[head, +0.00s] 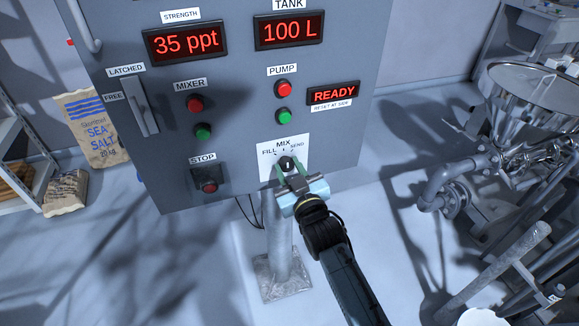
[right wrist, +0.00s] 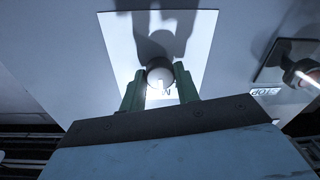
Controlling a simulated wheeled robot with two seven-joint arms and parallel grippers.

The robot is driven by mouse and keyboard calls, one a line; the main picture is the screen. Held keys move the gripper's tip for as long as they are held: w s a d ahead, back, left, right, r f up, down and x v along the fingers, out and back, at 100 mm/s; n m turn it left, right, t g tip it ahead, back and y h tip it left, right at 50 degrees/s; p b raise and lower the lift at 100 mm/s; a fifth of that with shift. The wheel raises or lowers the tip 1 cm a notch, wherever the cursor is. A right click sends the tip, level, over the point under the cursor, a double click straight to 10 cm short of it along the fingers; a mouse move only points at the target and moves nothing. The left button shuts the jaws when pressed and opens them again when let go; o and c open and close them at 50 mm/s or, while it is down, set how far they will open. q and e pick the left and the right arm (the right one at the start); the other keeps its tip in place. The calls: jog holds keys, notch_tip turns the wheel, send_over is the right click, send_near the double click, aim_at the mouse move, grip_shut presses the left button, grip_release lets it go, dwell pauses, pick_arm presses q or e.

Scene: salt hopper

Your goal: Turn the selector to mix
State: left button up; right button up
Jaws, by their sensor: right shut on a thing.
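The selector (head: 286,162) is a small dark knob on a white plate (head: 298,151) low on the grey control panel. The plate reads FILL at left, MIX at top and SEND at right. My right gripper (head: 288,174) reaches the knob from below, with its green fingers on either side of it. In the right wrist view the fingers are shut on the round knob (right wrist: 159,75), whose white mark lines up with the partly hidden MIX lettering. The exact pointer angle is hard to tell in the head view. My left gripper is not in view.
The panel also carries a STOP button (head: 209,187), mixer buttons (head: 195,104), pump buttons (head: 283,88) and a latch handle (head: 141,106). Displays read 35 ppt, 100 L and READY. A steel hopper (head: 535,95) with pipes stands at right. Sea salt sacks (head: 93,128) are at left.

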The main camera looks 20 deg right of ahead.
jog(key=shift+m, duration=0.3)
jog(key=o, duration=1)
jog(key=shift+c, duration=0.2)
jog(key=s, duration=1.3)
jog(key=shift+s+d+f+p, duration=0.2)
jog(key=shift+d+p, duration=0.15)
jog(key=shift+d, duration=0.1)
jog(key=shift+f, duration=0.1)
